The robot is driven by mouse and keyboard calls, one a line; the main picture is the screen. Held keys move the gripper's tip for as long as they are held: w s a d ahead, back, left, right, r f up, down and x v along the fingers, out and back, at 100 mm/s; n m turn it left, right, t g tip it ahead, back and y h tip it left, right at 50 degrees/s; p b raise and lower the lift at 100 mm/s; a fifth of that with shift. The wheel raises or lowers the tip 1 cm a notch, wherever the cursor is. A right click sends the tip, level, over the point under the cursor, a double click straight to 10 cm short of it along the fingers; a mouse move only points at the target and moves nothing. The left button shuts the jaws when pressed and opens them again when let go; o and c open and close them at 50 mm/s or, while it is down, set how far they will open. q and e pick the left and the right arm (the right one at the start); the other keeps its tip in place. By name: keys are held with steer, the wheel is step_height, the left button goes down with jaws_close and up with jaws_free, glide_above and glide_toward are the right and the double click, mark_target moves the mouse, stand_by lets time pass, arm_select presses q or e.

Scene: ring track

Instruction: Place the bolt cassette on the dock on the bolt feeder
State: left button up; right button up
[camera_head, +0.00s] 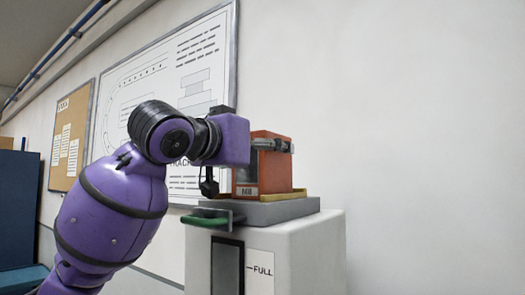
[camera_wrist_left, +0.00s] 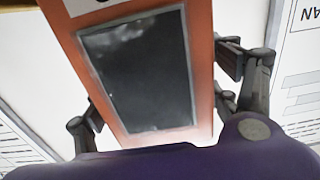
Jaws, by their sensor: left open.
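The bolt cassette (camera_head: 272,170), an orange box with a pale label low on its near face, stands upright on the grey dock plate (camera_head: 262,212) on top of the white bolt feeder (camera_head: 315,255). A yellow edge (camera_head: 299,194) shows at its foot. My left gripper (camera_head: 272,146) is at the upper part of the cassette, open, with its fingers on either side. In the left wrist view the cassette's orange face with a dark window (camera_wrist_left: 140,72) lies between the fingers (camera_wrist_left: 168,105); whether they touch it is unclear. My right gripper is in neither view.
A green handle (camera_head: 207,221) sticks out at the dock's front left. The feeder's front has a dark window slot (camera_head: 227,266) and a FULL mark. A whiteboard (camera_head: 130,85) and a cork board (camera_head: 70,140) hang on the wall. Space right of the feeder looks clear.

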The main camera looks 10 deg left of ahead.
arm_select(q)
steer(key=v, duration=1.2)
steer(key=shift+r, duration=0.1)
steer(key=shift+c, duration=0.2)
stand_by(0.8)
